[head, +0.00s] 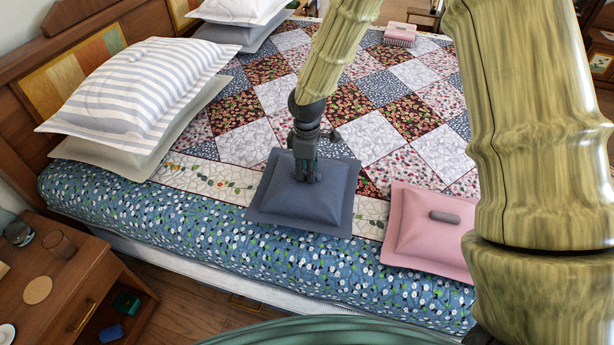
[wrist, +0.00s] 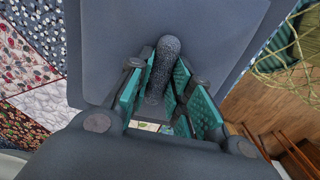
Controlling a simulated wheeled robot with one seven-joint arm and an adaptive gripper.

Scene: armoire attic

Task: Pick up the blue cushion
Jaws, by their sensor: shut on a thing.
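The blue cushion (head: 285,205) is a dark slate-blue square with a flat border. It lies on the patchwork quilt near the bed's front edge in the head view. My gripper (head: 306,178) points down onto the middle of the cushion. In the wrist view the cushion (wrist: 215,35) fills much of the picture, and my gripper's teal finger pads (wrist: 165,95) stand on both sides of its dark, rounded handle (wrist: 160,70). The gripper is shut on this handle. I cannot tell whether the cushion's underside touches the quilt.
A pink cushion (head: 415,240) with a grey handle lies to the right. Striped and grey pillows (head: 140,90) lie at the left. A small pink box-like thing (head: 399,34) sits farther back. A wooden nightstand (head: 75,260) with glasses stands at the lower left. The quilt's middle (head: 370,135) is clear.

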